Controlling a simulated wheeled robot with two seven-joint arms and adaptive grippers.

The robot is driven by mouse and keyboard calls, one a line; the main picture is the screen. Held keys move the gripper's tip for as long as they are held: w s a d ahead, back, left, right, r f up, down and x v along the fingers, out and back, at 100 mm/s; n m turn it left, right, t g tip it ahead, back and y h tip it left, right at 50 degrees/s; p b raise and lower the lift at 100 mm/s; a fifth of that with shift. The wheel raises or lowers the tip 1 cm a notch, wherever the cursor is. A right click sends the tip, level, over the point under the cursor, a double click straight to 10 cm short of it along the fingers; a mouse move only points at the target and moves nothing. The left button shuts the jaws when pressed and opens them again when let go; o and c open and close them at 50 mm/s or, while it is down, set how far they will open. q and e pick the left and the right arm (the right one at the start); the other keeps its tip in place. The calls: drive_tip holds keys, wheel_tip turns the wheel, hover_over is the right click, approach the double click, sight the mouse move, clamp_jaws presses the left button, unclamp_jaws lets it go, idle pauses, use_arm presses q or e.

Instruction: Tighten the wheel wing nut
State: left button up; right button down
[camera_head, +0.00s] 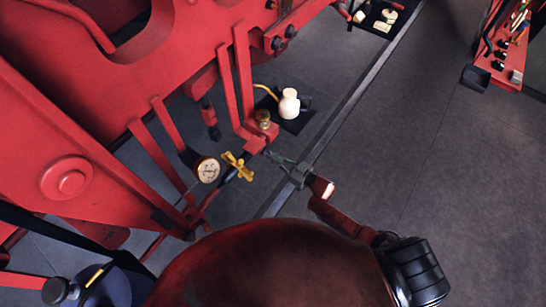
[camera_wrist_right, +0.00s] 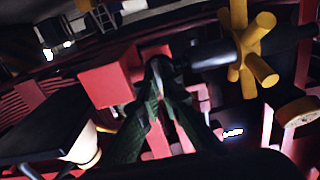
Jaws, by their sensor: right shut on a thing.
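My right gripper (camera_head: 270,154) reaches in from the lower right, beside the yellow four-armed handwheel (camera_head: 237,166). In the right wrist view its two dark green fingers (camera_wrist_right: 158,66) come together on a small dark piece, which looks like the wing nut. The fingertips hide most of it, so its shape and angle cannot be told. A dark stem (camera_wrist_right: 205,55) runs from near the fingertips toward the yellow handwheel (camera_wrist_right: 247,55). A red block (camera_wrist_right: 108,77) is close beside the fingers. My left gripper is not in view.
A white-faced gauge (camera_head: 208,170) stands left of the handwheel. A brass fitting (camera_head: 263,118) sits on the red frame (camera_head: 180,60), just behind the gripper. A white bottle (camera_head: 289,104) stands on a dark mat beyond. A red tool cart (camera_head: 508,60) is far right. Open floor lies right.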

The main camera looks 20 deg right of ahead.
drive_tip(key=shift+w+a+r, duration=0.1)
drive_tip(key=shift+w+r, duration=0.05)
drive_tip(key=shift+r, duration=0.1)
drive_tip(key=c, duration=2.1)
unclamp_jaws()
drive_tip(key=shift+f, duration=0.1)
drive_tip(key=v, duration=1.2)
drive_tip(key=shift+f, duration=0.1)
